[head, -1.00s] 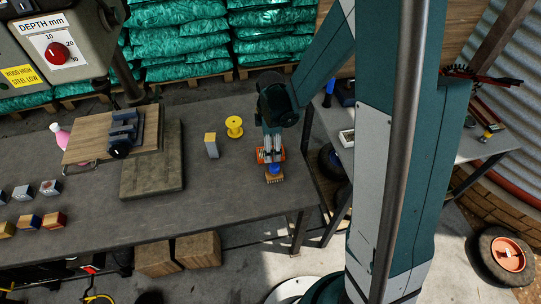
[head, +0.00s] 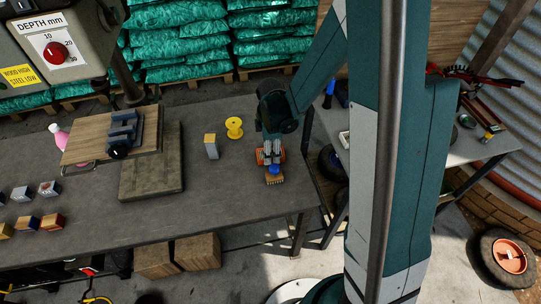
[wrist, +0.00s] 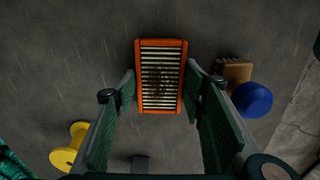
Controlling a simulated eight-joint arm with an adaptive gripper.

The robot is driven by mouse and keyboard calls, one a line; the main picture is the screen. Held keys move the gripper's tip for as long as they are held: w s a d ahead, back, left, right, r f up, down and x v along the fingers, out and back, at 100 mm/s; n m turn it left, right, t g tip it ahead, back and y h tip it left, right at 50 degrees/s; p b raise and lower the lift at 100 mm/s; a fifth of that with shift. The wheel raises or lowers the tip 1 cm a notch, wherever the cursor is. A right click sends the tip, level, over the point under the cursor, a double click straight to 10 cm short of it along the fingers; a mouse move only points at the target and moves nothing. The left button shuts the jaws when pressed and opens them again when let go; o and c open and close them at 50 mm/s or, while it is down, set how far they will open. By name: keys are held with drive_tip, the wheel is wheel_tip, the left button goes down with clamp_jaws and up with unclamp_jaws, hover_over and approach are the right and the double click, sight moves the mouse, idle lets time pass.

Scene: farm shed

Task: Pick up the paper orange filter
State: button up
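The paper orange filter (wrist: 160,42) lies on the grey bench top in the wrist view, an orange frame around pale pleats with a dark smudge in the middle. In the head view a little of its orange frame (head: 260,158) shows beside my fingers, and the rest is hidden. My gripper (wrist: 160,85) is open above the filter, with one finger on each side of its long edges. A gap shows between each finger and the frame. In the head view my gripper (head: 271,155) points down near the bench's right end.
A brush with a blue knob (wrist: 252,99) sits close by my right finger. A yellow spool (head: 234,128) and a grey block with a yellow top (head: 211,146) stand to the left. The bench edge is near on the right.

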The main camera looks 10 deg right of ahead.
drive_tip(key=c, duration=0.4)
drive_tip(key=shift+o, duration=0.2)
drive_tip(key=shift+r, duration=0.15)
wheel_tip(320, 180, up, 10)
drive_tip(key=p, duration=0.2)
drive_tip(key=shift+p, duration=0.3)
